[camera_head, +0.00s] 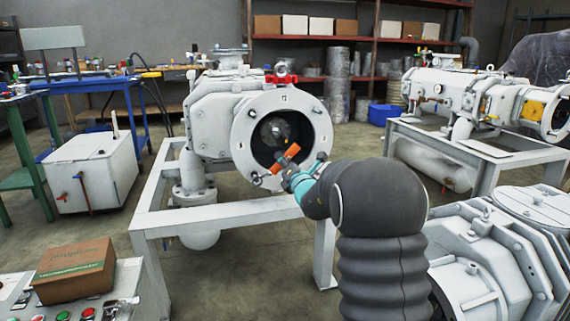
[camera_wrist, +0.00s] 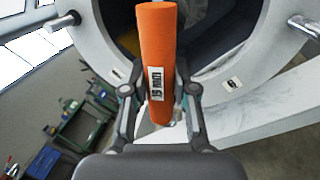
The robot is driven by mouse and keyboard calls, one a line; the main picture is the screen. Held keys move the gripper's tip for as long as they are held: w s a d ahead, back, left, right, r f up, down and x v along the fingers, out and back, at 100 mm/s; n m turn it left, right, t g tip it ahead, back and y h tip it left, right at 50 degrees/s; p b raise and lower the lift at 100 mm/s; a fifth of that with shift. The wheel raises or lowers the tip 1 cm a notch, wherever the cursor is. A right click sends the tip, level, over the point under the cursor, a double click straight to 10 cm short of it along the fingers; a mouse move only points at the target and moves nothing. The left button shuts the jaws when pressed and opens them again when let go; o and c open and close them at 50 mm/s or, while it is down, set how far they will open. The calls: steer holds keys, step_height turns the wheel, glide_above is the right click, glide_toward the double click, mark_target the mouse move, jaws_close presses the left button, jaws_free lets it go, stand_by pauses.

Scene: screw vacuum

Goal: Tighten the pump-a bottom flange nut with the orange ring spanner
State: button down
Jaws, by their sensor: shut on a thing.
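The pump with the round pale flange (camera_head: 243,140) stands on a white frame in the middle of the head view. My gripper (camera_head: 291,166) is in front of the lower part of the flange opening. It is shut on the orange ring spanner (camera_head: 285,157), which slants across the opening. In the wrist view the spanner's orange handle (camera_wrist: 157,40) stands between the fingers of my gripper (camera_wrist: 160,100), with a white size label facing me. The spanner's ring end cannot be made out. A stud (camera_head: 258,180) shows at the flange's lower left. I cannot tell whether the spanner touches any nut.
A red fitting (camera_head: 281,74) sits on top of the flange. Two studs, left (camera_wrist: 62,21) and right (camera_wrist: 304,27), stick out in the wrist view. The frame's white beam (camera_head: 235,213) runs below. Another machine (camera_head: 500,255) stands close at the lower right.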

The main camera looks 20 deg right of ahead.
steer(key=shift+w, duration=2.4)
stand_by(1.0)
steer(key=shift+d+f+m+t+h+b, duration=0.1)
steer(key=shift+d+f+m+h+b, duration=0.25)
steer(key=shift+f+m, duration=0.45)
steer(key=shift+d+f+m+t+h+b, duration=0.1)
steer(key=shift+d+f+m, duration=0.4)
steer(key=shift+m, duration=0.55)
steer(key=shift+d+f+m+t+h+b, duration=0.2)
steer(key=shift+d+f+m, duration=0.3)
steer(key=shift+m, duration=0.45)
steer(key=shift+a+f, duration=0.1)
steer(key=shift+r+v, duration=0.15)
steer(key=shift+v, duration=0.55)
steer(key=shift+r+v, duration=0.15)
steer(key=shift+v, duration=0.55)
steer(key=shift+s+a, duration=0.15)
steer(key=shift+a, duration=0.05)
